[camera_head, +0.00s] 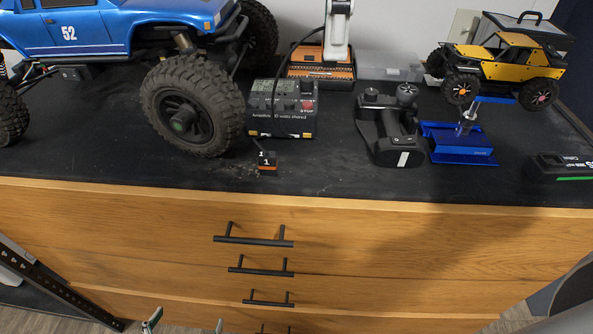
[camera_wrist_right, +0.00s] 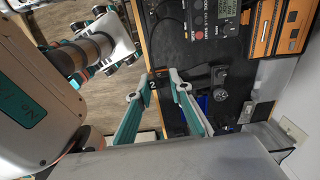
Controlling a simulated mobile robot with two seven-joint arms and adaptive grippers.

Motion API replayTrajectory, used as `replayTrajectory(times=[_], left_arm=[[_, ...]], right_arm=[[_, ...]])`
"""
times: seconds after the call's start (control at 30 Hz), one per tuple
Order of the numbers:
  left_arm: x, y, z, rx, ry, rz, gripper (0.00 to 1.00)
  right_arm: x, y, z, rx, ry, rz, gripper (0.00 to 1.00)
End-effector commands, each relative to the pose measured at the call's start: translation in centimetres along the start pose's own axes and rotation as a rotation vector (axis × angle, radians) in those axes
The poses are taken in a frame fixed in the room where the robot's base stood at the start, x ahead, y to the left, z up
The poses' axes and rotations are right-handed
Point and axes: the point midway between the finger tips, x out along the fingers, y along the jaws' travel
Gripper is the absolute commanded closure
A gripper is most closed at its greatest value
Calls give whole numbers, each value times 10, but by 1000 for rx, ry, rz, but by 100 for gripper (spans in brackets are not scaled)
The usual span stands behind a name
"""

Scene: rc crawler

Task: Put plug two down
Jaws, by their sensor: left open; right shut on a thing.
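Plug two (camera_wrist_right: 154,86), a small dark block with a white "2", is between the fingers of my right gripper (camera_wrist_right: 164,82) in the right wrist view. The gripper is shut on it, lined up with the dresser's front edge; its height above the top is unclear. My right gripper is outside the head view. My left gripper (camera_head: 184,323) is open and empty at the bottom of the head view, in front of the drawers. A similar plug marked "1" (camera_head: 267,161) stands on the black top in front of the charger (camera_head: 282,110).
A large blue crawler (camera_head: 105,30) stands at the left, its front wheel (camera_head: 188,115) near the charger. A black controller (camera_head: 390,130), blue stand (camera_head: 458,143) and yellow crawler (camera_head: 505,70) are to the right. A strip of the dresser top (camera_head: 360,186) along the front is clear.

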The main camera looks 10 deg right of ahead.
Motion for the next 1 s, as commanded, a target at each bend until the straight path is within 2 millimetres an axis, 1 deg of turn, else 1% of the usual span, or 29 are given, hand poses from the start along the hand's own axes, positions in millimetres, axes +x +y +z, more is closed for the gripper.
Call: replayTrajectory(times=[0.13,0.23,0.37,0.7,0.83,0.9,1.0], left_arm=[[0,0,1,0,0,0,0],[2,1,3,0,0,1,0],[5,2,9,-1,-2,2,0],[11,5,21,-4,-9,4,0],[11,6,24,-4,-11,5,0],[12,6,24,-4,-12,5,0],[12,6,25,-4,-12,5,0]], right_arm=[[2,1,0,26,0,1,92],[13,2,-1,29,3,3,92],[42,2,-1,28,3,6,92],[123,3,0,27,2,6,92],[146,2,0,28,2,4,92],[153,2,0,29,2,2,92],[158,2,0,29,1,1,92]])
